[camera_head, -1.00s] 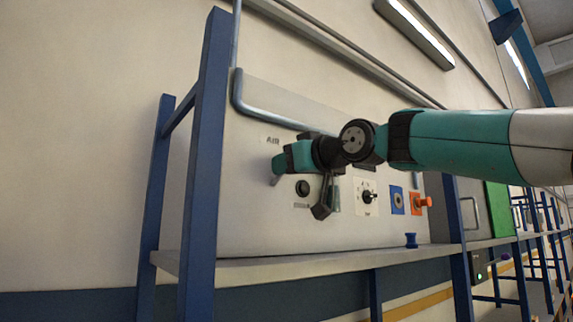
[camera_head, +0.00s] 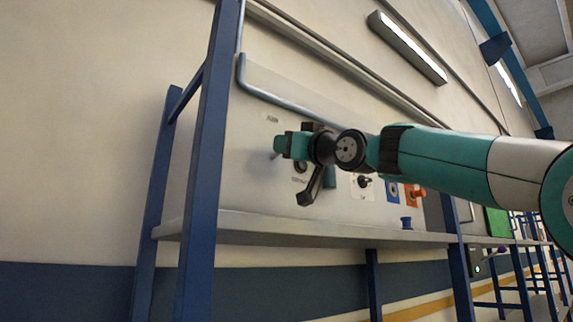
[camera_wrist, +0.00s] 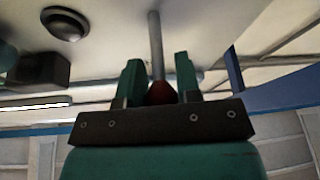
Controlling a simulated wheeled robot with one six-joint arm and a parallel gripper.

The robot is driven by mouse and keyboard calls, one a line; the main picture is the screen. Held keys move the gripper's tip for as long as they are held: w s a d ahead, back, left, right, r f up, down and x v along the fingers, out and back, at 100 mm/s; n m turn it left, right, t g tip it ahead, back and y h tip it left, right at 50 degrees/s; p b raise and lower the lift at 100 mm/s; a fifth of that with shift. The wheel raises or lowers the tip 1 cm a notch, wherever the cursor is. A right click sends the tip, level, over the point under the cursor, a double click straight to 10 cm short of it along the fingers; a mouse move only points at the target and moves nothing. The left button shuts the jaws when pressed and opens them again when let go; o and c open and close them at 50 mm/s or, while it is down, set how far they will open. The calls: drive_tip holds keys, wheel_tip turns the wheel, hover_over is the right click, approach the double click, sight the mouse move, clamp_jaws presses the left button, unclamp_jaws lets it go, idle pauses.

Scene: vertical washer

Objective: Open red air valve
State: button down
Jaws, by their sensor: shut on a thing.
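The red air valve (camera_wrist: 161,93) shows as a small red piece low between my fingers in the wrist view. A grey stem or pipe (camera_wrist: 155,40) runs from it to the panel. My gripper (camera_wrist: 158,68) has its two green fingers on either side of the red piece, shut on it. In the head view my gripper (camera_head: 284,147) is at the panel (camera_head: 255,190), just below the AIR label (camera_head: 272,119). There the red valve is hidden by the gripper, and only a short grey stem end shows.
A round black knob (camera_wrist: 65,23) is on the panel close to my gripper. A switch plate (camera_head: 363,184), a blue-backed fitting (camera_head: 393,190) and an orange fitting (camera_head: 414,191) are to the right. A shelf (camera_head: 270,225) juts out below, with a blue post (camera_head: 208,160) left.

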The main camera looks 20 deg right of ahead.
drive_tip(key=shift+f+t+b, duration=0.6)
drive_tip(key=shift+b, duration=0.6)
drive_tip(key=shift+r+y, duration=0.15)
drive_tip(key=shift+y, duration=0.35)
drive_tip(key=c, duration=0.9)
unclamp_jaws()
drive_tip(key=shift+s+d+f+b, duration=0.15)
drive_tip(key=shift+s+f+b, duration=0.2)
drive_tip(key=shift+b, duration=0.4)
drive_tip(key=shift+s+d+b, duration=0.7)
drive_tip(key=shift+s+d, duration=0.15)
drive_tip(key=shift+s, duration=1.05)
drive_tip(key=shift+s+d+b, duration=0.75)
drive_tip(key=shift+s+d, duration=0.1)
drive_tip(key=shift+s, duration=1)
drive_tip(key=shift+s+d+b, duration=0.7)
drive_tip(key=shift+s+d, duration=0.15)
drive_tip(key=shift+s, duration=1.05)
